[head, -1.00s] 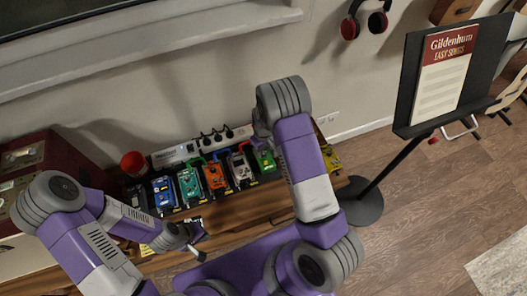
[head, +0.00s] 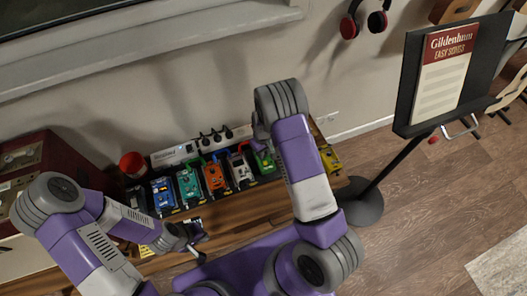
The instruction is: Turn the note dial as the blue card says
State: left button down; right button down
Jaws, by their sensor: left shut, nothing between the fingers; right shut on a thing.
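A row of effect pedals stands on the wooden bench (head: 240,211): a blue one (head: 163,194), a teal one (head: 189,185), an orange one (head: 214,176), a white-grey one (head: 241,170), a green one (head: 266,164) and a yellow one (head: 330,160). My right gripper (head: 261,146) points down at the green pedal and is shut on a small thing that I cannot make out. My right arm hides part of the row. My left gripper (head: 197,240) is shut and empty over the bench's front edge. I cannot make out the note dial or the blue card.
A white power strip (head: 175,155) with plugs lies behind the pedals. A red cup (head: 132,163) and a dark red amplifier (head: 45,160) are at the left. A music stand (head: 455,75) with a songbook stands at the right. The floor in front of it is clear.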

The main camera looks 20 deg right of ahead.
jog(key=shift+m, duration=0.3)
jog(key=shift+m+p, duration=0.55)
jog(key=shift+m, duration=1.85)
jog(key=c, duration=1)
grip_release()
notch_tip(320, 180, up, 8)
jog(key=shift+f+p, duration=0.2)
jog(key=shift+p, duration=0.95)
